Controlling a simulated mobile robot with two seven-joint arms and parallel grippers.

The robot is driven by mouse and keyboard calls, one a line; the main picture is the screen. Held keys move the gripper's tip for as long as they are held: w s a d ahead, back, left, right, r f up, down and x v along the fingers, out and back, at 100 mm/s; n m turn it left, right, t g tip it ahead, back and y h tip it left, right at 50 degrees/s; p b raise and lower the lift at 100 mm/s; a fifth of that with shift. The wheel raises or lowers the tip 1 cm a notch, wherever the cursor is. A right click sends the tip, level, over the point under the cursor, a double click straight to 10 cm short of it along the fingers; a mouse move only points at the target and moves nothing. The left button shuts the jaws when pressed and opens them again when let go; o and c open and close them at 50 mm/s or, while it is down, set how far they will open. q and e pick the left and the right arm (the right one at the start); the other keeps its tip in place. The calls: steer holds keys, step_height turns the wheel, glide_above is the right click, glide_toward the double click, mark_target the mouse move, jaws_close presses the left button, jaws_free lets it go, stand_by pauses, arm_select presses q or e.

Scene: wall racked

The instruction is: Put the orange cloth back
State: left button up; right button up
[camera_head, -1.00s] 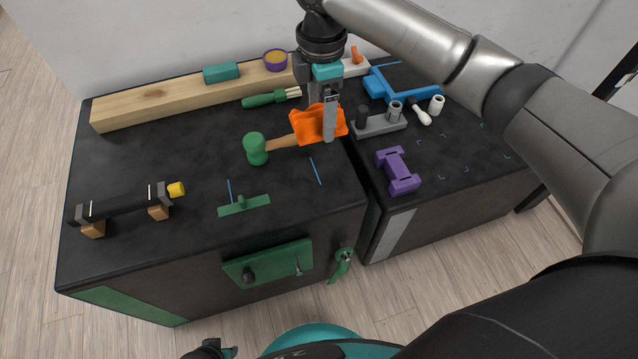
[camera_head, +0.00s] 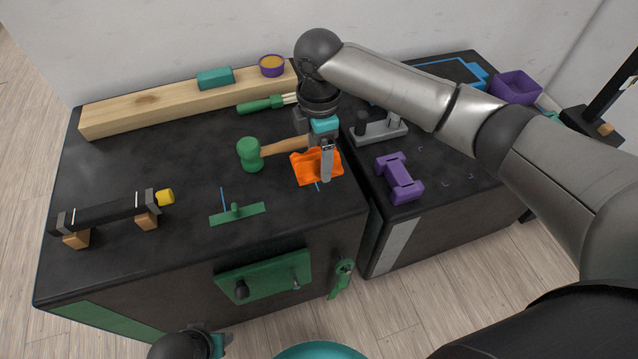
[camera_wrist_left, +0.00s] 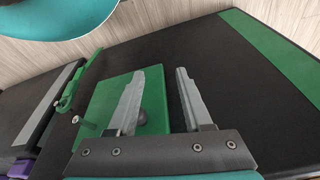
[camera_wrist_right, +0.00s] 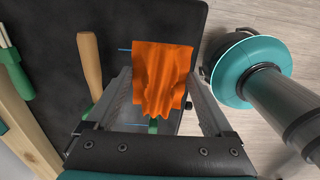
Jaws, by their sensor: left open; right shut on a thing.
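The orange cloth (camera_head: 311,164) is crumpled and sits at the right front part of the left black worktop, just in front of the hammer's handle. My right gripper (camera_head: 326,163) is shut on the cloth from above. In the right wrist view the cloth (camera_wrist_right: 163,75) hangs between the two fingers (camera_wrist_right: 160,95). I cannot tell whether its lower edge touches the worktop. A short blue line (camera_head: 318,187) shows at its front edge. My left gripper (camera_head: 218,344) is low at the front, and its open, empty fingers (camera_wrist_left: 158,85) show in the left wrist view before the green panel (camera_wrist_left: 122,100).
A green-headed hammer (camera_head: 250,154) lies behind the cloth. A green T-shaped piece (camera_head: 237,213) is to its left, near another blue line (camera_head: 222,199). A purple piece (camera_head: 400,178) and grey holder (camera_head: 379,131) occupy the right worktop. A wooden beam (camera_head: 180,103) lies at the back.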

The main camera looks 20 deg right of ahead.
mark_target(319, 168)
step_height(319, 168, down, 4)
steer(key=shift+r+b, duration=0.1)
steer(key=shift+b, duration=0.65)
steer(key=shift+f, duration=0.6)
steer(key=shift+f+b, duration=1)
steer(key=shift+f, duration=0.5)
steer(key=shift+f+p, duration=0.25)
steer(key=shift+p, duration=0.3)
arm_select(q)
step_height(319, 168, up, 6)
steer(key=w+t, duration=0.1)
steer(key=w, duration=0.1)
steer(key=shift+d, duration=0.15)
steer(key=shift+f, duration=0.1)
arm_select(e)
steer(key=shift+f, duration=0.3)
steer(key=o, duration=1.1)
steer(key=shift+c, duration=0.2)
arm_select(q)
steer(key=shift+f, duration=0.15)
